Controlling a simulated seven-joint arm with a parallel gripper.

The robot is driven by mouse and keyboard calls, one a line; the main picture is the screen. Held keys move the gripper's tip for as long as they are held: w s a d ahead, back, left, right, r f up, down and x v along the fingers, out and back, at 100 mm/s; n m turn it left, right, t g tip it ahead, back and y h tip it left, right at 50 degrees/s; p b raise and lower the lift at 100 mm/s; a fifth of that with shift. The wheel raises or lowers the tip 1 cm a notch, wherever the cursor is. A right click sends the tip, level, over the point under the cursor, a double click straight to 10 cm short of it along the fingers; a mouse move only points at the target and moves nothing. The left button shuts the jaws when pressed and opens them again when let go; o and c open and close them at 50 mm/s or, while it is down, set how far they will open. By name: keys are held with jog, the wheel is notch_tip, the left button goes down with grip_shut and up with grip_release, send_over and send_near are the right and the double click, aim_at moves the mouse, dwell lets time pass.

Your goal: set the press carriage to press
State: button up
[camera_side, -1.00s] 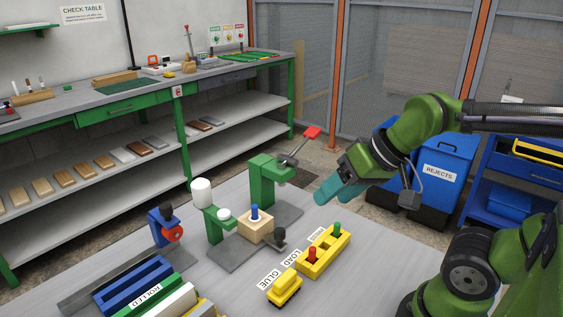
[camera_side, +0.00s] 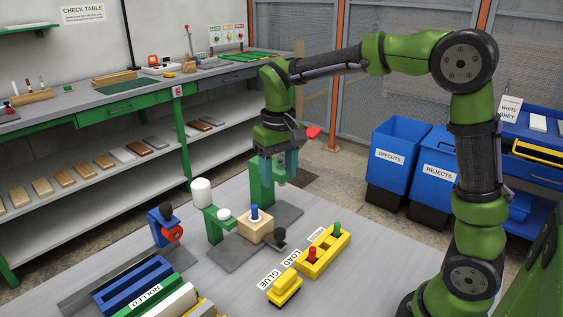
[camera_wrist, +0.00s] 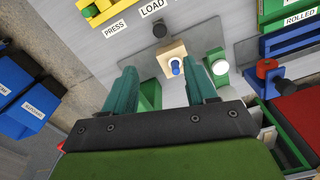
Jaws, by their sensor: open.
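The press carriage, a pale wooden block (camera_side: 254,230) with a blue peg on top, sits on a grey rail plate (camera_side: 226,256). Its black knob (camera_side: 279,235) lines up with the LOAD label (camera_side: 287,259); in the wrist view the knob (camera_wrist: 159,28) is also beside LOAD. The PRESS label (camera_wrist: 115,30) lies to the left there. The green press (camera_side: 256,181) stands behind and right of the carriage, partly hidden by my gripper (camera_side: 278,176). My gripper is open, empty and pointing down near the press. In the wrist view the block (camera_wrist: 172,52) shows beyond the fingers.
A green glue stand with a white bottle (camera_side: 201,191) stands left of the carriage. A yellow holder (camera_side: 331,247) with red and green pegs and a yellow block (camera_side: 285,288) are in front. The press's red lever end (camera_side: 313,132) sticks up right of my gripper.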

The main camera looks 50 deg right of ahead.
aim_at(279, 230)
notch_tip(279, 230, down, 16)
jog(key=shift+r, duration=0.1)
dwell(0.4)
grip_shut()
